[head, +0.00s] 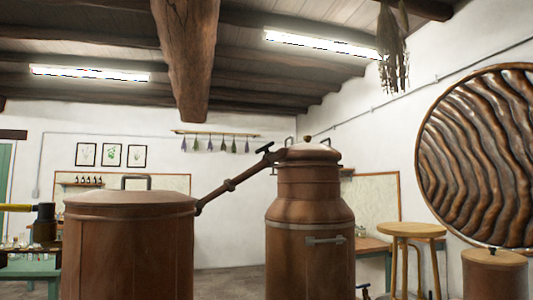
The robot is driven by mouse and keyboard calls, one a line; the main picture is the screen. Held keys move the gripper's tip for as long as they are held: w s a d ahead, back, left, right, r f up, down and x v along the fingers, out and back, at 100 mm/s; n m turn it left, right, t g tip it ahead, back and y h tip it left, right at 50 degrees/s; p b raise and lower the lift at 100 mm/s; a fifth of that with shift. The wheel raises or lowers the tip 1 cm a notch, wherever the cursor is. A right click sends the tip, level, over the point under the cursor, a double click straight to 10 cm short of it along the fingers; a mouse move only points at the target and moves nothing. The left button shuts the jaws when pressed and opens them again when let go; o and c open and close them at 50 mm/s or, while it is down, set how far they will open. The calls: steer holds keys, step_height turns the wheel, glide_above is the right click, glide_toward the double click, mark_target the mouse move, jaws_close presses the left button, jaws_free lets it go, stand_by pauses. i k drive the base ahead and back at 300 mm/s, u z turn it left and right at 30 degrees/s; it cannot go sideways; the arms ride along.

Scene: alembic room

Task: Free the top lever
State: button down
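A tall copper vessel (307,215) stands right of centre with a domed lid (308,152). A grey horizontal lever or latch (325,240) lies across the front of its body. A small dark T-shaped handle (264,149) sits at the upper end of the slanting pipe (232,184), close to the lid. I cannot tell which of these is the top lever, or what holds it. My gripper is not in view.
A wide copper vessel (130,245) with a grey handle on its lid stands at left, joined by the pipe. A wooden stool (412,231) and a smaller copper drum (494,273) stand at right. A yellow rod with a dark cylindrical end (42,222) shows at far left.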

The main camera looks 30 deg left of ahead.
mark_target(265, 148)
steer(key=i, duration=1.8)
steer(key=u, duration=2.65)
